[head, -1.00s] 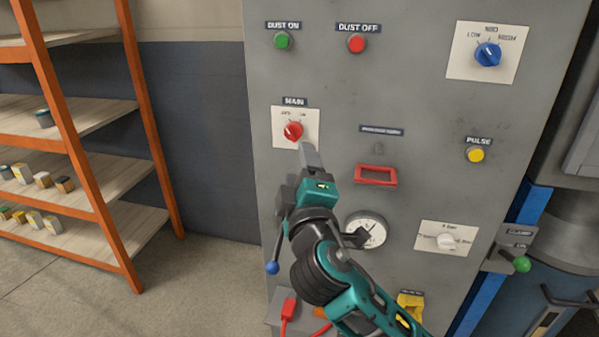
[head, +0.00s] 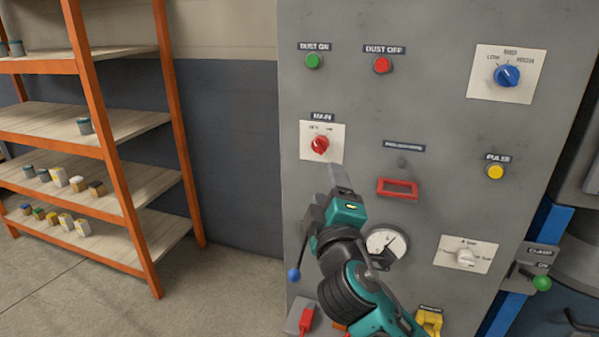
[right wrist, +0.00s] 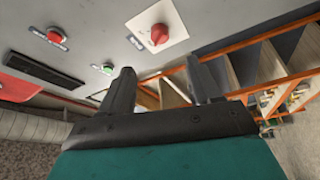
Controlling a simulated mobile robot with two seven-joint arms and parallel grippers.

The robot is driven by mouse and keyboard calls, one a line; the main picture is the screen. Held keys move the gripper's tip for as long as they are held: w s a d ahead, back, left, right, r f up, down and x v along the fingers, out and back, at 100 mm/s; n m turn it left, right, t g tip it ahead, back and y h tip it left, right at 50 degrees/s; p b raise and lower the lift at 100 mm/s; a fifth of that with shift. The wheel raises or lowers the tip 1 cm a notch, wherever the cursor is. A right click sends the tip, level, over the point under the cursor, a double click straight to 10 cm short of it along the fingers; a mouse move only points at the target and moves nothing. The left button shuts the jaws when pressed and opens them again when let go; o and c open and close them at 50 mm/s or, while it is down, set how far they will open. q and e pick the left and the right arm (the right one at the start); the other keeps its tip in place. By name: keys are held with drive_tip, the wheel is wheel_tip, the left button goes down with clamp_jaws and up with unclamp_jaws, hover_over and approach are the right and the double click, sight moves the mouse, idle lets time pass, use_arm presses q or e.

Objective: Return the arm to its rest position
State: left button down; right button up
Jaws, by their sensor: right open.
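My right gripper (head: 338,180) is in front of the grey control panel (head: 350,20), just below the red MAIN knob (head: 320,146). In the right wrist view its two fingers (right wrist: 165,90) stand apart with nothing between them. The red knob (right wrist: 159,34) shows there beyond the fingers, apart from them. My teal and black right arm comes up from the bottom of the head view and hides part of the panel's lower middle. My left gripper is not in view.
The panel carries a green button (head: 314,61), a red button (head: 382,65), a blue knob (head: 508,76), a yellow button (head: 495,172), a red-framed handle (head: 398,188) and a gauge (head: 388,243). An orange shelf rack (head: 130,215) stands left. Floor between rack and panel is clear.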

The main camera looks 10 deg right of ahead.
drive_tip(key=s+a+f+m+g+y, duration=0.1)
drive_tip(key=s+f+g+y, duration=0.15)
drive_tip(key=f, duration=0.65)
drive_tip(key=s+f+m+g+y, duration=0.15)
drive_tip(key=s+f, duration=0.25)
drive_tip(key=f, duration=0.5)
drive_tip(key=s+d+f+m+g+y+p, duration=0.1)
drive_tip(key=s+f+m+g, duration=0.3)
drive_tip(key=s+f, duration=1)
drive_tip(key=s+m, duration=0.1)
drive_tip(key=m, duration=0.2)
drive_tip(key=shift+y, duration=0.4)
